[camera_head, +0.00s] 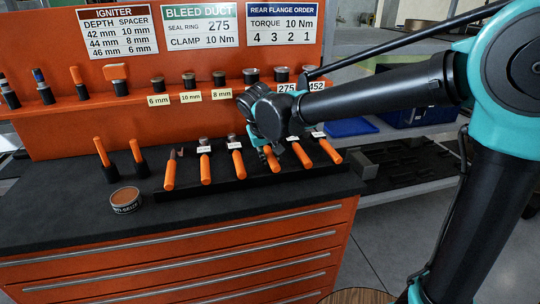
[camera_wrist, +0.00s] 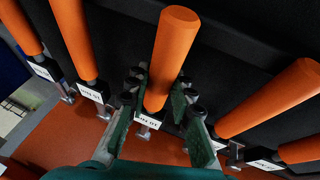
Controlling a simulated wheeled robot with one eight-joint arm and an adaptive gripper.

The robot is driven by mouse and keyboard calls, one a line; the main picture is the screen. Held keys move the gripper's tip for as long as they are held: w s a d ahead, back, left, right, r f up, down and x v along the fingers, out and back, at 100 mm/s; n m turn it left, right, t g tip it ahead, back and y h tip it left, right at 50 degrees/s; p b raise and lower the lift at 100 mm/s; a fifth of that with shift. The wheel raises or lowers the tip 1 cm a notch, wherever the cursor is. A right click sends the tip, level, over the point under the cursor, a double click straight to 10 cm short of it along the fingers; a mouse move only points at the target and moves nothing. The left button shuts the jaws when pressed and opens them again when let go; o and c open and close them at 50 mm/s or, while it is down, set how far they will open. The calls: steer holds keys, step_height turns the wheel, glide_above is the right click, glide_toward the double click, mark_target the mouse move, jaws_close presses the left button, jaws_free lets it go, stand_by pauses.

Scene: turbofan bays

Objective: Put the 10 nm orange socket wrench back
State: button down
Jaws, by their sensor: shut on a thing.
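The orange-handled wrench (camera_wrist: 172,50) is in the middle of the wrist view, with an upside-down white label (camera_wrist: 148,121) that seems to read 10 Nm. My gripper (camera_wrist: 158,88) is shut on its handle, with green pads on both sides. In the head view my gripper (camera_head: 266,146) is over the black rack (camera_head: 255,182), in line with the row of wrenches, and the held orange handle (camera_head: 272,160) shows just below it. My fingers hide the lower part of the wrench, so I cannot tell if it rests fully in the rack.
Neighbouring orange wrenches stand close on both sides, one at the left (camera_head: 239,163) and one at the right (camera_head: 302,154). A round tin (camera_head: 126,201) stands on the dark bench top. An orange shelf (camera_head: 120,103) with sockets and the orange back panel rise behind.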

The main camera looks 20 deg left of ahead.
steer(key=shift+f, duration=0.25)
steer(key=c, duration=1.3)
jaws_free()
steer(key=shift+o, duration=0.2)
steer(key=v, duration=1.2)
